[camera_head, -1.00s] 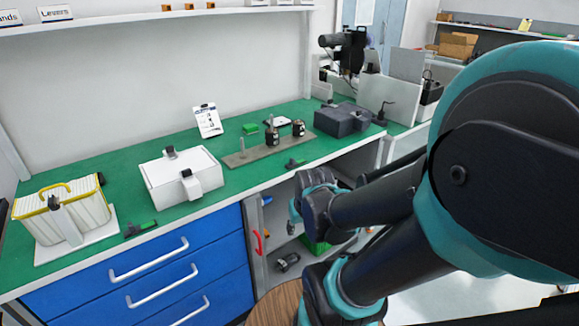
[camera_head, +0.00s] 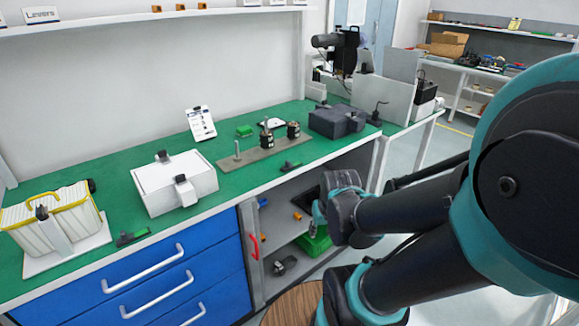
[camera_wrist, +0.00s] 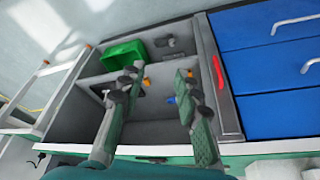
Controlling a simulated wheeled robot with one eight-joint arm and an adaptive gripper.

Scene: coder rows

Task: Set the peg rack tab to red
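The peg rack (camera_head: 265,152) is a flat grey-brown plate on the green bench. It bears two dark cylinders and a bare upright peg. A small dark tab with green on it (camera_head: 289,167) lies at the bench's front edge, just in front of the rack. No red shows on this tab. My gripper (camera_wrist: 158,74) is open and empty in the wrist view, its fingers over the open shelf compartment below the bench. In the head view my wrist hides most of it. It is lower than the tab and apart from it.
A white box (camera_head: 173,192), a dark case (camera_head: 337,121) and a yellow-handled crate (camera_head: 50,228) stand on the bench. Another green tab (camera_head: 132,238) lies by the crate. A red handle (camera_head: 253,246) and a green bin (camera_head: 313,243) are below, beside blue drawers (camera_head: 160,285).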

